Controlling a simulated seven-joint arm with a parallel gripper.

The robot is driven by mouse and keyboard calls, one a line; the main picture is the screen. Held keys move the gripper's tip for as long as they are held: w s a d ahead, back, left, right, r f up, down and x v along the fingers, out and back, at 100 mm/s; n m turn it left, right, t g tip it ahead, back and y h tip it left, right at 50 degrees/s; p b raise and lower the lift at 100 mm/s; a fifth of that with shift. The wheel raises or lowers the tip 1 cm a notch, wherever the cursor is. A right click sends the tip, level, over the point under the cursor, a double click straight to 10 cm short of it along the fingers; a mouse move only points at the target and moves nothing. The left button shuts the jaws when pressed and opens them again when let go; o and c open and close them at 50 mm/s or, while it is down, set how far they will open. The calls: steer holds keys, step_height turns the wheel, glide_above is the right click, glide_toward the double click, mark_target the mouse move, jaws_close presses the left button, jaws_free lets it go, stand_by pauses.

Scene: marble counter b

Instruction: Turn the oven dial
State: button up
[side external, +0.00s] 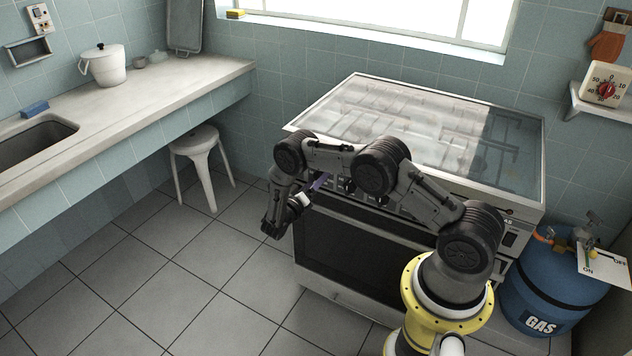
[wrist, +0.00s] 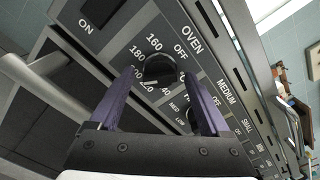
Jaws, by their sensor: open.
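The oven dial (wrist: 160,68) is a black round knob on the dark panel of the stove, near the OVEN label with numbers such as 160 and 180 around it. In the wrist view my gripper (wrist: 157,74) is open, with one purple finger on each side of the dial. I cannot tell whether either finger touches it. In the side view my gripper (side external: 320,182) is at the left part of the stove's front panel. The arm hides much of the panel and the oven dial there.
Another black dial (wrist: 184,114) sits close by between my fingers, partly hidden. A light oven handle (wrist: 28,78) runs along the left in the wrist view. The stove's glass lid (side external: 515,145) is shut. A blue gas bottle (side external: 545,285) stands right of the stove.

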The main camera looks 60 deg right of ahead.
steer(key=a, duration=1.3)
steer(key=shift+a, duration=0.35)
